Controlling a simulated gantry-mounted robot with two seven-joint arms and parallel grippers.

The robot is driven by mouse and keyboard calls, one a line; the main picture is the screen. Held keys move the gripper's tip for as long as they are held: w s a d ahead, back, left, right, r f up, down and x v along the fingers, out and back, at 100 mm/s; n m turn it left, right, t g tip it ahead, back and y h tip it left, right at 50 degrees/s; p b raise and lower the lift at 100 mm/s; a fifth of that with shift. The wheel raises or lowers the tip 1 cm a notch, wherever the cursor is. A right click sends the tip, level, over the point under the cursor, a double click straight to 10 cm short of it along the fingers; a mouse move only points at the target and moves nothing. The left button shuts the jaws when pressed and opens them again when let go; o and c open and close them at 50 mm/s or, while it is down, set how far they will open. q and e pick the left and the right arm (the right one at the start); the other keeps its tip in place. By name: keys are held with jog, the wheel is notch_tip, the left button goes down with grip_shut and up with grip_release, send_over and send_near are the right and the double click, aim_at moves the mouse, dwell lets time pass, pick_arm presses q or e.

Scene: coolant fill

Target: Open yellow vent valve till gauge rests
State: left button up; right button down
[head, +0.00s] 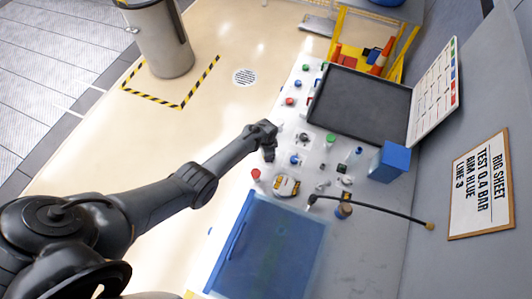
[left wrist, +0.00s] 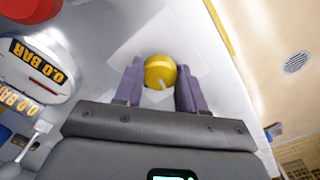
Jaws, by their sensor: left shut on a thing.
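My left gripper (head: 268,153) reaches over the left edge of the white panel in the head view. In the left wrist view its two purple fingers (left wrist: 158,82) are shut on the round yellow vent valve knob (left wrist: 159,70), one finger on each side. A pale mark shows on the knob. The gripper hides the knob in the head view. The gauge display (left wrist: 42,70) reads 0.0 BAR in the left wrist view, and a gauge (head: 286,186) also shows on the panel in the head view. My right gripper is not in view.
The white panel (head: 305,118) carries several coloured knobs. A red knob (head: 256,174) is near my gripper. A dark tray (head: 358,104), a blue box (head: 390,161), a black hose (head: 385,210) and a blue translucent bin (head: 268,250) stand around it.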

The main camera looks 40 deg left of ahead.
pick_arm(q)
jog(key=shift+n, duration=0.6)
jog(key=o, duration=1.1)
jog(key=shift+c, duration=0.2)
jog(key=shift+r+p, duration=0.4)
jog(key=shift+r, duration=0.2)
notch_tip(320, 180, up, 10)
jog(key=p, duration=0.2)
jog(key=shift+f, duration=0.15)
jog(key=shift+s, duration=0.1)
